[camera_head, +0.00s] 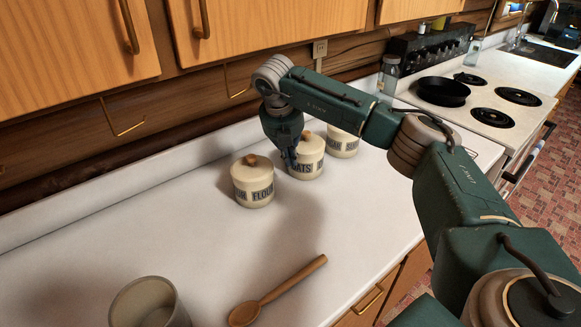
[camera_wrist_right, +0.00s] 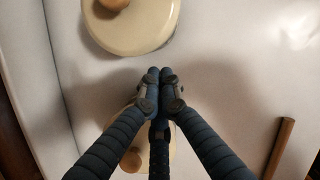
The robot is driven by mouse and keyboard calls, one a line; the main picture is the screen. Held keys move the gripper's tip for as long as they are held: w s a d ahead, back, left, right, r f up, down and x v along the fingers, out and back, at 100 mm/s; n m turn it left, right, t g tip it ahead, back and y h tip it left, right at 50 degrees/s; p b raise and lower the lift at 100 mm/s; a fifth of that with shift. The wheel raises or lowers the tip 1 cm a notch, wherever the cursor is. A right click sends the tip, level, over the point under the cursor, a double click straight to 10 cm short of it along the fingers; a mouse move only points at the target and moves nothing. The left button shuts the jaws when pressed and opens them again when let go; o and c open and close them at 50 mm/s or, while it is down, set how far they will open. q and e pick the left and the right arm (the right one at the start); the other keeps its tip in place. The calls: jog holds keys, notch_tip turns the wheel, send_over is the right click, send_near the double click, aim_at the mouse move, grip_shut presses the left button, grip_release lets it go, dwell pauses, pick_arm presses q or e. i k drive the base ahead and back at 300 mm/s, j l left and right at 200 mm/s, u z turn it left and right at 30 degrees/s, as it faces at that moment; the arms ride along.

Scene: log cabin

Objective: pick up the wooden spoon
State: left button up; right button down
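The wooden spoon (camera_head: 278,292) lies on the white countertop at the front, its bowl at the lower left and its handle pointing up to the right. Part of its handle shows at the lower right of the right wrist view (camera_wrist_right: 280,146). My right gripper (camera_head: 289,160) is well behind the spoon, above the counter and among the canisters. In the right wrist view its fingertips (camera_wrist_right: 160,76) are together with nothing visible between them. My left gripper is in neither view.
A flour canister (camera_head: 253,186), an oats canister (camera_head: 309,160) and another canister (camera_head: 343,143) stand near the wall, close to my right gripper. A greyish cup (camera_head: 148,303) stands left of the spoon. The stove holds a black pan (camera_head: 443,92). Counter around the spoon's handle is clear.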

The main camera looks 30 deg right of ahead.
aim_at(247, 311)
jog(key=k, duration=1.5)
